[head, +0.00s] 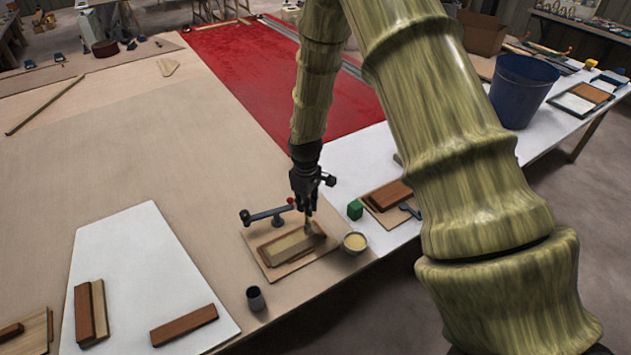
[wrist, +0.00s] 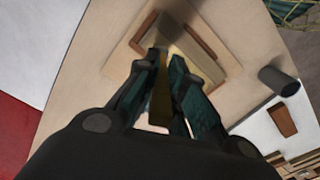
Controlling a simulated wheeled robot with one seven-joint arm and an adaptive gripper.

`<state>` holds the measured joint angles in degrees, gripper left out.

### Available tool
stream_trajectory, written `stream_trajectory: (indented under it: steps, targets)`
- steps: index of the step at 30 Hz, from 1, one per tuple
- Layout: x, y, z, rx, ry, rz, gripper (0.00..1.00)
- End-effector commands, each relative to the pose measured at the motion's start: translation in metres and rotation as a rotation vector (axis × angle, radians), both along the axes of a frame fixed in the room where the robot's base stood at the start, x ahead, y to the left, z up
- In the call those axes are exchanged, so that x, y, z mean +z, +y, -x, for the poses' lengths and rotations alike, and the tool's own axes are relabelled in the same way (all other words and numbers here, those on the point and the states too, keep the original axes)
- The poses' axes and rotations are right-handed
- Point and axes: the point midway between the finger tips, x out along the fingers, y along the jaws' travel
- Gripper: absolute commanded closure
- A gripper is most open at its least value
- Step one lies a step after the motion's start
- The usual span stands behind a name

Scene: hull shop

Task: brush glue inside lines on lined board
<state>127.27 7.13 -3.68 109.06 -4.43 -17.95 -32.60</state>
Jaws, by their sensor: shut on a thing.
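My gripper (head: 308,206) points down over the near edge of the bench, shut on a slim brush (head: 308,228). In the wrist view the brush (wrist: 160,100) runs between the dark green fingers (wrist: 166,85), its tip reaching over the board. The board (head: 262,262) is a light wood plate carrying a pale block with brown strips (head: 290,246); it also shows in the wrist view (wrist: 118,66). The lines are too small to make out. I cannot tell whether the brush tip touches the surface. A small bowl of cream-coloured glue (head: 355,242) stands just right of the board.
A clamp-like tool (head: 268,215) lies behind the board. A dark cup (head: 256,298) stands in front. A green block (head: 355,209) and a board with a brown block (head: 388,197) are right. A white sheet (head: 140,265) bears brown blocks. A blue bucket (head: 522,92) stands far right.

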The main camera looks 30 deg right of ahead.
Motion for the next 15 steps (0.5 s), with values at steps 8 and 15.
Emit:
stream_trajectory:
  steps: [8,15]
  targets:
    - [0.000,-0.020,-0.003,0.007,0.000,0.000,1.00]
    - [0.032,-0.017,-0.004,0.010,-0.001,0.000,1.00]
